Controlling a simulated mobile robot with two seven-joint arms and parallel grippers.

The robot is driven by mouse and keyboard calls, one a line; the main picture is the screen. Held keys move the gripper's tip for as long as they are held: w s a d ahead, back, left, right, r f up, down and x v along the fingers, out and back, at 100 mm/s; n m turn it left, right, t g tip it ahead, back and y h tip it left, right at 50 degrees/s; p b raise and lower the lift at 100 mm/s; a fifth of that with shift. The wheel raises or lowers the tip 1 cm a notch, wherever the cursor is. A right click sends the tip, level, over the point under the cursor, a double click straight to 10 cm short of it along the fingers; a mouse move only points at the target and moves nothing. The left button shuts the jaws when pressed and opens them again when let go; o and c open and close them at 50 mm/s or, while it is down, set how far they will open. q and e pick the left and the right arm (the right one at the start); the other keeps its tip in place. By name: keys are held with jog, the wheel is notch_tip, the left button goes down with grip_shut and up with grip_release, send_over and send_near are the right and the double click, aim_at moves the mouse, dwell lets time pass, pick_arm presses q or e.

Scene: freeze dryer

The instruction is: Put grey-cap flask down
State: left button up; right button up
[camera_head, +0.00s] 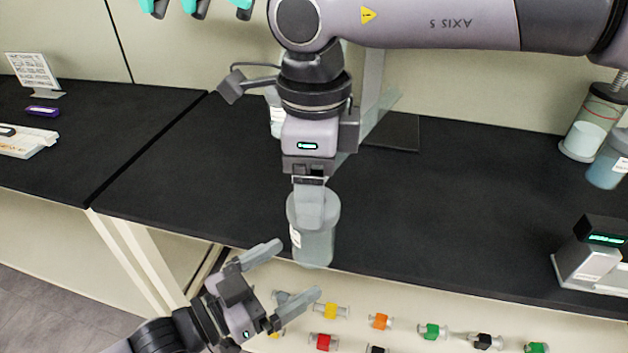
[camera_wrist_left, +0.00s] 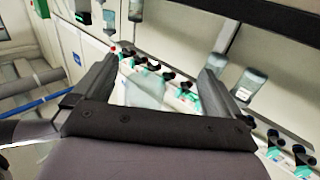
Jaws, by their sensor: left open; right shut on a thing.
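The grey-cap flask (camera_head: 313,247) is a translucent grey vessel with a white label, upright at the front edge of the black bench (camera_head: 440,210). My right gripper (camera_head: 309,215) comes down from above and is shut on its top. Its fingers cover part of the cap, and I cannot tell whether the flask's base touches the bench. My left gripper (camera_head: 295,269) is open and empty, just below and in front of the flask in the head view. Its two spread fingers also show in the left wrist view (camera_wrist_left: 165,65), with a pale translucent shape between them that I cannot identify surely.
A clear flask (camera_head: 588,130) and a blue-filled one (camera_head: 606,168) stand at the right. A small device with a green display (camera_head: 590,255) sits at the right front. Coloured valves (camera_head: 381,321) line the front below the bench. Another labelled vessel (camera_head: 277,121) is half hidden behind my right wrist.

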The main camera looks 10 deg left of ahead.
pick_arm(q)
jog(key=s+a+f+n+g+y, duration=0.1)
jog(key=s+a+f+n+y, duration=0.2)
jog(key=f, duration=0.7)
jog(key=s+a+f+n+y, duration=0.4)
jog(key=a+f+y, duration=0.3)
jog(key=a+f, duration=0.2)
jog(key=shift+s+f+g+y, duration=0.4)
jog(key=shift+s+f, duration=0.1)
jog(key=shift+s, duration=0.4)
